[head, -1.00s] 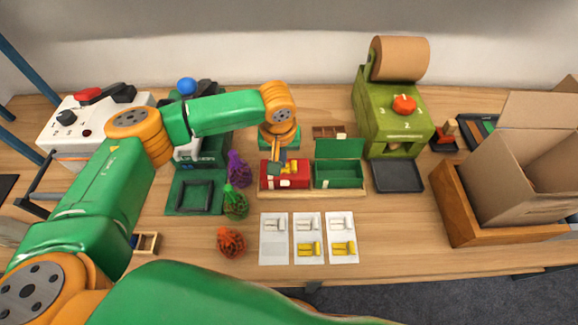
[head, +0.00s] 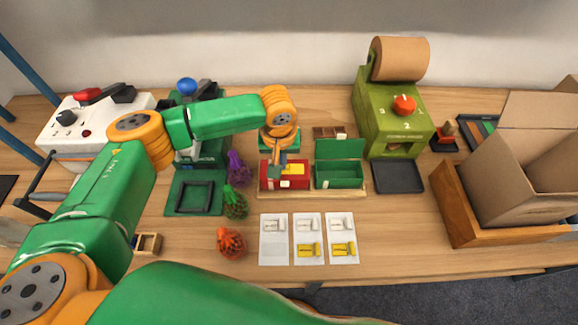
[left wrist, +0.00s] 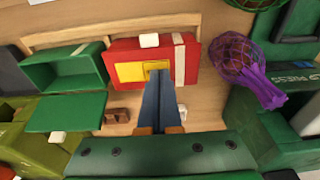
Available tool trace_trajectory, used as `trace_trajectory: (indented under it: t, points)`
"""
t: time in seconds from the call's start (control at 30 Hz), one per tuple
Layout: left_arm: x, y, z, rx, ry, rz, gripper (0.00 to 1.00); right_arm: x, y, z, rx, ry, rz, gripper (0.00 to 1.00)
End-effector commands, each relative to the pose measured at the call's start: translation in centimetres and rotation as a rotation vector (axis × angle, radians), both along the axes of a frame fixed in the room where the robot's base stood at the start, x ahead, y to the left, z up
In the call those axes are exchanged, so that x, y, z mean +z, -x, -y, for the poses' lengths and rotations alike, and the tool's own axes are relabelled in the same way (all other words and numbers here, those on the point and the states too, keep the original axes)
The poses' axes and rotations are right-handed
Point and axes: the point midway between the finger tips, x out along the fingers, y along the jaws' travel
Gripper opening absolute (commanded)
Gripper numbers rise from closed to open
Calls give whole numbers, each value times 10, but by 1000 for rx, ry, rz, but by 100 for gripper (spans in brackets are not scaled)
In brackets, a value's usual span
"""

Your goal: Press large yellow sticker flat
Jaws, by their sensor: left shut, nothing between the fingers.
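A closed red box (head: 270,183) stands upright in the wooden tray at the middle of the table. A large yellow sticker (head: 293,169) lies on its top. In the left wrist view, the yellow sticker (left wrist: 130,72) lies on the red box (left wrist: 120,50) and looks mostly flat. My left gripper (head: 277,172) points down at the box top. Its fingers (left wrist: 158,75) are shut and empty, with the tips at or just over the sticker's edge. I cannot tell if they press on it. The tips hide part of the sticker. My right gripper is out of view.
An open green box (head: 338,180) stands right of the red box. Purple, green and orange net bags (head: 231,242) lie to the left. Three sticker sheets (head: 273,255) lie in front. An olive dispenser (head: 385,110) and dark tray (head: 398,177) stand to the right.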

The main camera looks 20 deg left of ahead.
Motion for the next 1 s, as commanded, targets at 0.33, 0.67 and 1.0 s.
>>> trace_trajectory:
  t: [0.33, 0.67, 1.0]
  points:
    - [-1, 1, 0, -1, 0, -3, 0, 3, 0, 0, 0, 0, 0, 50]
    - [-1, 1, 0, -1, -1, -3, 0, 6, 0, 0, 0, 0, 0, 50]
    - [-2, 1, 0, -1, -2, -5, 0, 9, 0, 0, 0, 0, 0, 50]
